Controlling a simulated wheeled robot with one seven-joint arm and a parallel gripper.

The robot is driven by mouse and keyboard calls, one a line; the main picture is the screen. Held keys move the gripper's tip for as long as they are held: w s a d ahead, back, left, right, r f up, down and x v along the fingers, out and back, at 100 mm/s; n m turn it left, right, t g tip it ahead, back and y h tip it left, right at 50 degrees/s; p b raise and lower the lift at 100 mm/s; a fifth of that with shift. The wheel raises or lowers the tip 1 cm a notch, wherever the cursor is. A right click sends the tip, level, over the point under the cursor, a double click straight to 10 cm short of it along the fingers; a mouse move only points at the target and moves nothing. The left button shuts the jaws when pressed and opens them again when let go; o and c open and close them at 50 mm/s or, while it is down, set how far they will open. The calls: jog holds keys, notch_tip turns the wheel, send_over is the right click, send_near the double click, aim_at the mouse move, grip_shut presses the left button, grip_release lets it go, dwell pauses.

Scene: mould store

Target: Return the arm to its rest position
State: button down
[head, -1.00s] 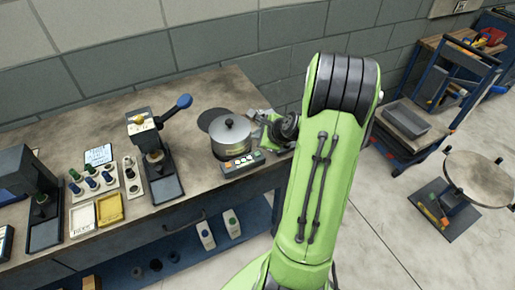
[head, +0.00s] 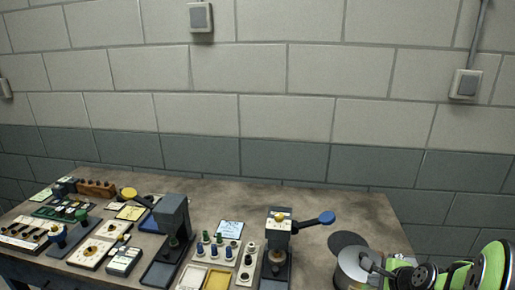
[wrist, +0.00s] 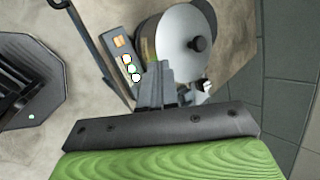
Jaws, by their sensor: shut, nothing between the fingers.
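My green arm shows at the lower right of the head view, cut off by the frame edge. My gripper (wrist: 154,72) is shut and empty in the wrist view, its dark fingers together. In the head view my gripper end (head: 372,264) appears beside or over the steel pot (head: 349,266). In the wrist view the lidded pot (wrist: 176,38) with its black knob lies just beyond the fingertips. I cannot tell whether they touch it.
The workbench (head: 345,205) stands against a block wall. A lever press (head: 279,240) with a blue-knobbed handle is left of the pot. A dark stand (head: 173,228), a rack of knobbed pieces (head: 217,250) and a yellow tray (head: 218,279) are further left.

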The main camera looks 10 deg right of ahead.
jog(key=s+a+r+n+g, duration=0.1)
jog(key=s+a+r+n, duration=0.15)
jog(key=a+n, duration=0.3)
jog(key=s+a+r+n+g, duration=0.1)
jog(key=a+r+n, duration=0.3)
jog(key=a, duration=0.2)
jog(key=s+a+r+n, duration=0.2)
jog(key=s+a+n, duration=0.2)
jog(key=s+n, duration=0.2)
jog(key=s+a+r+n, duration=0.2)
jog(key=s+a+n, duration=0.2)
jog(key=s+n, duration=0.3)
jog(key=s, duration=0.3)
jog(key=shift+a+r+g, duration=0.25)
jog(key=shift+r+g, duration=0.05)
jog(key=shift+r, duration=0.05)
dwell(2.9)
